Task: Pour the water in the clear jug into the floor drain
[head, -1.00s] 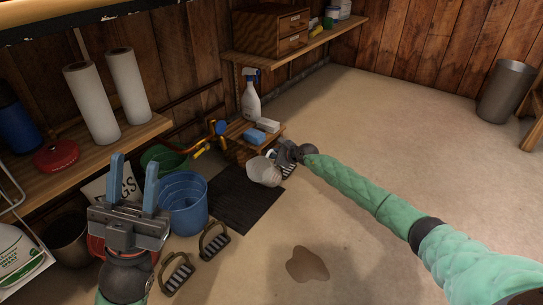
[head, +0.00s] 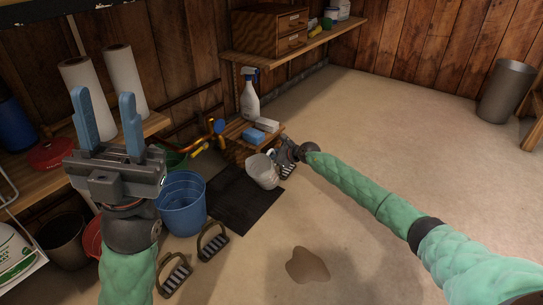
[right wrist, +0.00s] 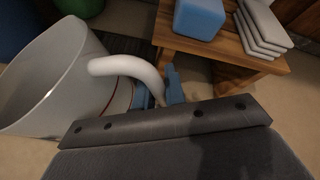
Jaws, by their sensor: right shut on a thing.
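My right gripper (head: 279,158) is shut on the jug's handle; in the right wrist view the blue fingers (right wrist: 158,88) meet at the white handle (right wrist: 125,68). My left gripper (head: 103,95) is open and empty, raised at the left. I cannot tell whether the dark rectangle is a mat or the drain.
A blue bucket (head: 181,208) and two stirrups (head: 212,242) are left of the dark rectangle. A low wooden stand (head: 237,146) with a blue block (head: 253,136) is behind the jug. A brown puddle (head: 307,266) lies in front.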

